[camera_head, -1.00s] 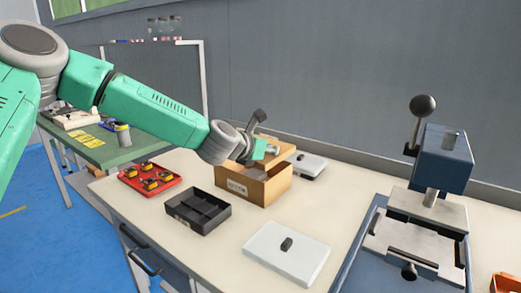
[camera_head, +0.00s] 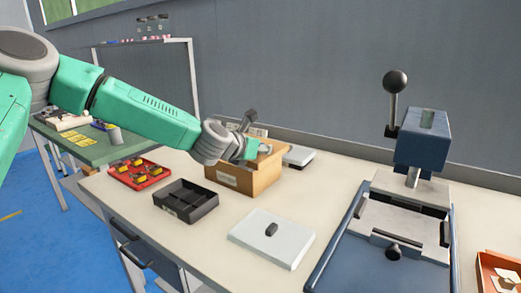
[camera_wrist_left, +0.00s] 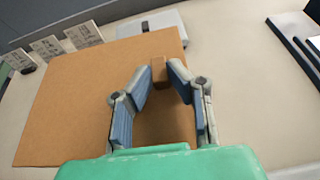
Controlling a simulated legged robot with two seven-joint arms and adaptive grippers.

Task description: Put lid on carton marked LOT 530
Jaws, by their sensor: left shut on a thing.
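The brown cardboard carton (camera_head: 228,178) stands on the bench with a white label on its front. The print is too small to read. The flat brown lid (camera_wrist_left: 75,100) fills much of the left wrist view, with a small brown block-shaped grip (camera_wrist_left: 158,72) on it. My left gripper (camera_wrist_left: 160,75) is shut on that grip. In the head view my left gripper (camera_head: 252,148) is over the carton, with the lid at its top. The arm hides part of the lid, and I cannot tell whether lid and rim touch all round. My right gripper is not in view.
A black divided tray (camera_head: 186,199) and a red tray with parts (camera_head: 139,173) are left of the carton. A pale lid with a dark knob (camera_head: 271,238) lies in front. A blue press (camera_head: 420,150) stands right. A pale box (camera_head: 300,156) is behind the carton.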

